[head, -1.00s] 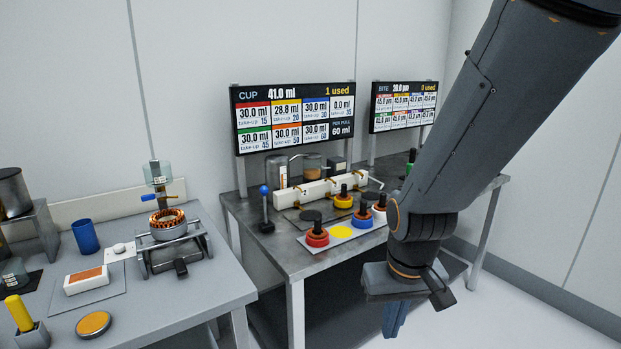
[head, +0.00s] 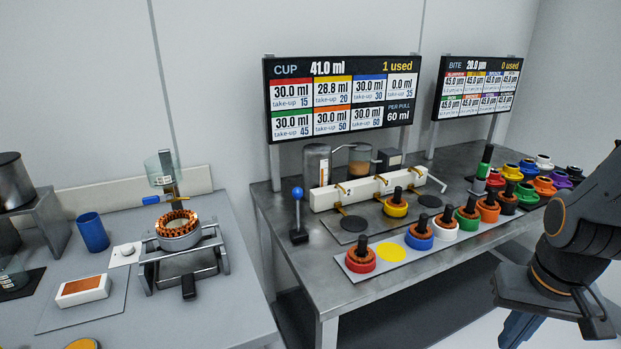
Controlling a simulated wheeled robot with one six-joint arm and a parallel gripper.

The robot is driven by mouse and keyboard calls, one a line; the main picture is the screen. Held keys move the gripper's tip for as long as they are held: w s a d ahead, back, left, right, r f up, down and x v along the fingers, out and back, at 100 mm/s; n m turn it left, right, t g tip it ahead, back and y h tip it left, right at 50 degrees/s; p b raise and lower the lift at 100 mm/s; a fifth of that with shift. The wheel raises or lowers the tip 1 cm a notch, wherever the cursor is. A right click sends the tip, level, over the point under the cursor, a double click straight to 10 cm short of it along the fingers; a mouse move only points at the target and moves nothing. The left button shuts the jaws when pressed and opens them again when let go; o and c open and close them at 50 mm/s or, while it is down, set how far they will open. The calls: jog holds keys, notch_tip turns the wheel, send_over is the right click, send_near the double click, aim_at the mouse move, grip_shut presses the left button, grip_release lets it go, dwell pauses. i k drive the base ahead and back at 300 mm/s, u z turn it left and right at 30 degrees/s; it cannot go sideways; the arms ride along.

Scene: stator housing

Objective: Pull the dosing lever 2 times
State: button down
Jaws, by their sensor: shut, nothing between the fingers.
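The dosing lever is most likely the upright lever with a blue ball knob (head: 297,193) on a black base, at the left end of the dark metal table in the head view. It stands upright and nothing touches it. The sign (head: 342,99) above it reads CUP 41.0 ml, 1 used, and PER PULL 60 ml. My gripper (head: 518,328) is at the lower right, in front of the table and well apart from the lever. Its fingers point down and are partly cut off by the picture's edge. They are shut and empty.
Several coloured stators sit on a pale strip (head: 470,233) along the table. The left bench (head: 215,302) holds a copper-wound stator (head: 178,228) on a stand and a blue cup (head: 92,232). Floor shows at the lower right.

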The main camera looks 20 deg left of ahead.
aim_at(298, 193)
jog(key=u, duration=0.35)
jog(key=i, duration=0.55)
jog(key=u, duration=1)
jog(key=i, duration=0.35)
jog(key=u, duration=0.1)
